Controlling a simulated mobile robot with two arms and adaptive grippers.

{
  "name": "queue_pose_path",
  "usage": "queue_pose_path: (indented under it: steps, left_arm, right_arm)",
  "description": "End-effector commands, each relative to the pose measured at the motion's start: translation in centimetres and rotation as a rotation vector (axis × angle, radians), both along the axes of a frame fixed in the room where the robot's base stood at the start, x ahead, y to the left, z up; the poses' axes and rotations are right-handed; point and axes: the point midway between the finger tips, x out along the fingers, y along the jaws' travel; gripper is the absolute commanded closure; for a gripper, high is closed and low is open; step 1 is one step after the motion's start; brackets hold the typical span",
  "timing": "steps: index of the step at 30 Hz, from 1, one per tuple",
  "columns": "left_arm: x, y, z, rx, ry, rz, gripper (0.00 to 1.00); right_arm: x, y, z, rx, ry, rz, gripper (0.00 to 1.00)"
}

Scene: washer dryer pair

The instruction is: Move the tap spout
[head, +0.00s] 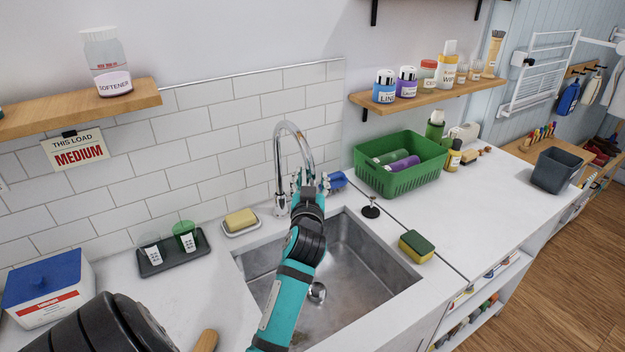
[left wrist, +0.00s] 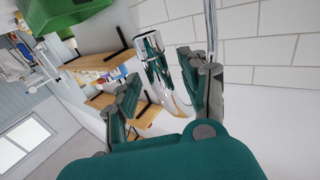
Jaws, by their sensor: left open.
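The chrome tap stands behind the steel sink (head: 270,262), and its arched spout (head: 304,146) curves over to the right and down. My left gripper (head: 311,181) is raised over the back of the sink, at the downturned end of the spout. In the left wrist view, the shiny spout end (left wrist: 158,62) lies between the two spread fingers of the left gripper (left wrist: 160,72). The fingers are open; whether either one touches the spout I cannot tell. My right gripper is not in view.
A soap dish (head: 241,228) stands left of the tap. A blue item (head: 337,180) lies close behind the gripper. A black stopper (head: 371,209) and sponge (head: 416,246) sit right of the sink. A green basket (head: 400,178) stands at the back right.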

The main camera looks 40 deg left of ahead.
Motion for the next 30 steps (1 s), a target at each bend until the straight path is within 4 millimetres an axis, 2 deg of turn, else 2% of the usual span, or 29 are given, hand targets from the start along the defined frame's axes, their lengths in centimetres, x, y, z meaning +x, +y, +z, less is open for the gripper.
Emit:
queue_pose_path:
  steps: [6,12,30]
  left_arm:
    - [-2.8,-2.5,-0.2,-0.004,0.002,-0.002,0.55]
    - [-4.8,-4.3,-0.1,-0.003,0.001,-0.004,0.55]
    - [-5.2,-4.6,0.0,-0.001,0.001,-0.003,0.55]
  right_arm:
    - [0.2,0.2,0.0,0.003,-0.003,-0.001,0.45]
    - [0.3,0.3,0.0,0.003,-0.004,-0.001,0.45]
    - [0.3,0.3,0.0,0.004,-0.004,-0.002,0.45]
